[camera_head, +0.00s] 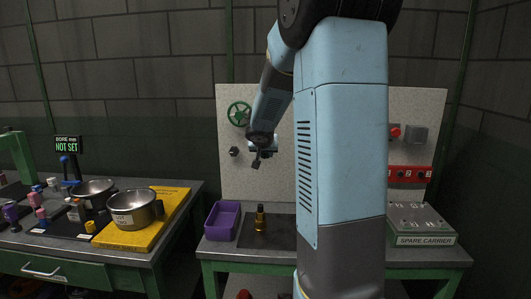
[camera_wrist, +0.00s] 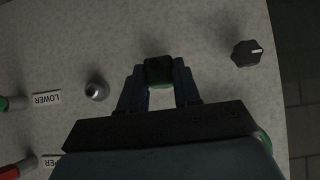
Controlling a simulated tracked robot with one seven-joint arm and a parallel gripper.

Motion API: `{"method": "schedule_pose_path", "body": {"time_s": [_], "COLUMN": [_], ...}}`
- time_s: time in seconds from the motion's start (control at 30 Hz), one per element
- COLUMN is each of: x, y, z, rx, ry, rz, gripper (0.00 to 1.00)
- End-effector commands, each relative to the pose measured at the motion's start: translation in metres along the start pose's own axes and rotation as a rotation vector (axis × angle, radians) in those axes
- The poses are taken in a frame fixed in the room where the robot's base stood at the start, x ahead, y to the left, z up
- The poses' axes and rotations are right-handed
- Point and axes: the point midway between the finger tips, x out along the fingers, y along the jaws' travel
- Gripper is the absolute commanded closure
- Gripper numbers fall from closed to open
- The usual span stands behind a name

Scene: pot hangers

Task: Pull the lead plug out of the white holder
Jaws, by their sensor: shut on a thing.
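My gripper (camera_head: 257,161) is in front of the pale wall panel (camera_head: 285,105). In the wrist view, my gripper (camera_wrist: 160,80) is shut on a small dark green block (camera_wrist: 159,71), held between the fingertips. I cannot tell whether this block is the lead plug. No white holder can be made out; it may be hidden behind my gripper or arm. Whether the block touches the panel is unclear.
A dark knob (camera_wrist: 247,53) and a silver round stud (camera_wrist: 97,90) flank my gripper on the panel. A LOWER label (camera_wrist: 46,98) is at left. Below are a purple bin (camera_head: 223,221) and a brass-coloured piece (camera_head: 260,218). A SPARE CARRIER box (camera_head: 424,240) stands right.

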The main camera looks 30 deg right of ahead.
Motion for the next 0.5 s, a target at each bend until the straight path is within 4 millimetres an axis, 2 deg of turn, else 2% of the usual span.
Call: {"method": "schedule_pose_path", "body": {"time_s": [0.5], "x": [-0.013], "y": [0.000], "z": [0.011], "rx": [0.000], "ry": [0.000], "rz": [0.000], "gripper": [1.00]}}
